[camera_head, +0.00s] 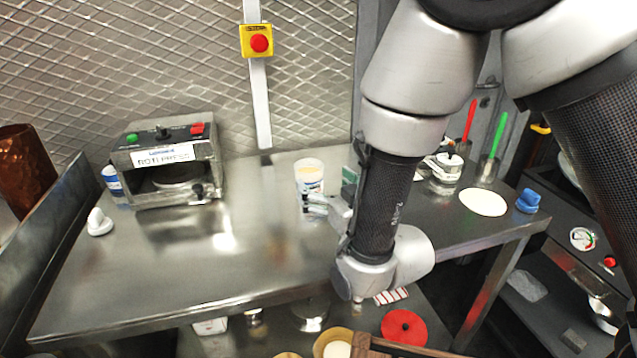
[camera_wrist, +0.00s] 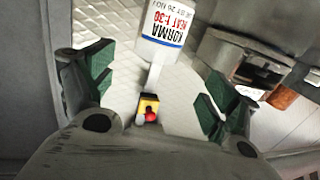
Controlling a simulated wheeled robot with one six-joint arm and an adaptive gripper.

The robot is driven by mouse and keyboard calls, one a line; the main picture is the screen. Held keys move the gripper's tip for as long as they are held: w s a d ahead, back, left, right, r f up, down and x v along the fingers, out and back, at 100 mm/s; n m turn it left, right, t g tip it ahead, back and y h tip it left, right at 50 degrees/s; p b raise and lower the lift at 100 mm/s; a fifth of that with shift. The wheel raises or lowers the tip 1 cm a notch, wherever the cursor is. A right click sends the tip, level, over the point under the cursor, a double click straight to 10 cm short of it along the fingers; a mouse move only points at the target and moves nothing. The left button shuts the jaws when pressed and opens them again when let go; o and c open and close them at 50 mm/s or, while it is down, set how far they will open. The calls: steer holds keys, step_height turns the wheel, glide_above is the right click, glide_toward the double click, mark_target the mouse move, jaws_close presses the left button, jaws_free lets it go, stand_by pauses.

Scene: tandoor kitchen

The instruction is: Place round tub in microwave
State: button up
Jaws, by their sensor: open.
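The round tub (camera_head: 309,172) is white with a printed label and stands upright near the back middle of the steel table. In the wrist view the tub (camera_wrist: 166,28) shows upside down at the top, its label reading KORMA and a heating time. My gripper (camera_head: 331,191) is low over the table, just right of and in front of the tub. In the wrist view its green-padded fingers (camera_wrist: 153,88) are spread wide with nothing between them. The tub lies beyond the fingertips, apart from them. I cannot make out a microwave for certain in either view.
A roti press (camera_head: 170,165) stands at the back left of the steel table (camera_head: 180,262), with a white knobbed item (camera_head: 99,222) beside it. A steel jar (camera_head: 443,172), flatbread (camera_head: 483,202) and blue item (camera_head: 528,201) are at the right. The table's front left is clear.

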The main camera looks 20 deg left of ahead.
mark_target(314, 174)
steer(key=x, duration=0.4)
steer(key=shift+w+a, duration=0.1)
steer(key=shift+w, duration=0.15)
steer(key=x, duration=0.5)
steer(key=shift+w, duration=0.15)
steer(key=shift+r, duration=0.1)
steer(key=c, duration=1.4)
